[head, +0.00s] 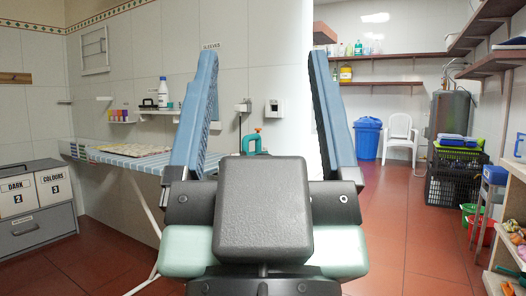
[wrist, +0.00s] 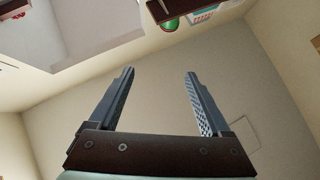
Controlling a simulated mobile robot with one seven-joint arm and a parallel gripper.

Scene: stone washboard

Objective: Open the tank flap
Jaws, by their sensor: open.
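I cannot make out a tank flap in either view. A grey upright cylinder (head: 453,112) with pipes stands in the far right corner of the head view; I cannot tell whether it is the tank. A teal object (head: 251,141), maybe an iron, shows between my fingers, partly hidden by my gripper's body. My gripper (head: 263,57) is open and empty, with its two blue fingers raised and wide apart in front of the body camera. In the wrist view my gripper (wrist: 160,73) also has nothing between its fingers, only a plain pale surface behind them.
A blue bin (head: 367,140), a white chair (head: 399,138) and black crates (head: 455,178) stand at the back right. Shelves line the right edge. The red floor (head: 405,220) between is clear.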

